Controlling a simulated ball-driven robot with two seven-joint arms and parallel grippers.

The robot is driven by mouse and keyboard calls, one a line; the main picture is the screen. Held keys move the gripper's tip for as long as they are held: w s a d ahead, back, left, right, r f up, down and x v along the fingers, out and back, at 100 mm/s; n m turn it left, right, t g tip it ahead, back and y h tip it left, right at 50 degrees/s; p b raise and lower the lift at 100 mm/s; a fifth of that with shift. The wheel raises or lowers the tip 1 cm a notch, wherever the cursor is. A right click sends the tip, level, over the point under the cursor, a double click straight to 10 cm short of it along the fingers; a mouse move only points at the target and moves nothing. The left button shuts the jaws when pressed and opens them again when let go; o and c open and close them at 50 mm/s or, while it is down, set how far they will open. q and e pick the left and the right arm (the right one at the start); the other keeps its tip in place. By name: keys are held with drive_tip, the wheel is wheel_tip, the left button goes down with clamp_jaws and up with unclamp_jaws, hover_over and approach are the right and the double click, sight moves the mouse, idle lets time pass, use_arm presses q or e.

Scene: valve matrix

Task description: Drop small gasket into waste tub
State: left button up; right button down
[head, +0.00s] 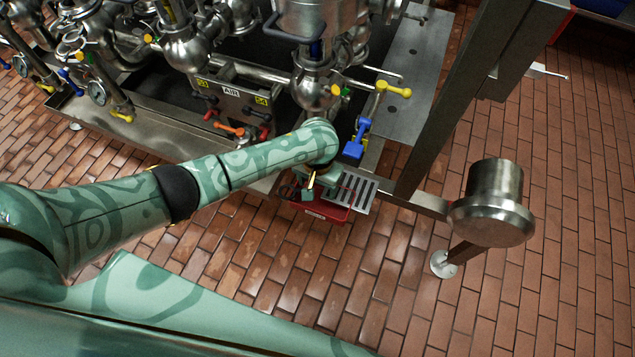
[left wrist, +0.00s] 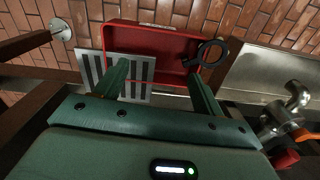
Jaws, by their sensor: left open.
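The red waste tub (head: 322,211) stands low beside the valve frame in the head view. In the left wrist view the open tub (left wrist: 150,38) lies beyond my fingertips. My left gripper (left wrist: 158,72) is open above the tub's near side, its two fingers spread apart with nothing between them. A small black ring gasket (left wrist: 208,52) shows at the right fingertip, overlapping the tub's right end. I cannot tell whether it touches the finger, hangs on the rim or is in the air. In the head view my left gripper (head: 312,184) is partly hidden by its own wrist.
A slotted drain grate (head: 352,191) sits beside the tub. Steel pipes and valves (head: 315,90) with coloured handles stand behind. A steel post (head: 450,110) and a round metal foot (head: 490,210) are at the right. The brick floor in front is clear.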

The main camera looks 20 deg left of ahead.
use_arm(q)
wheel_tip(320, 180, up, 16)
drive_tip(key=p, duration=1.1)
drive_tip(key=shift+r, duration=0.15)
use_arm(e)
drive_tip(key=w+r+t, duration=0.1)
drive_tip(key=w+r, duration=0.3)
drive_tip(key=r, duration=0.6)
drive_tip(key=shift+w+a, duration=0.15)
drive_tip(key=shift+w, duration=0.25)
use_arm(q)
drive_tip(key=shift+s, duration=0.1)
use_arm(e)
drive_tip(key=shift+s, duration=0.1)
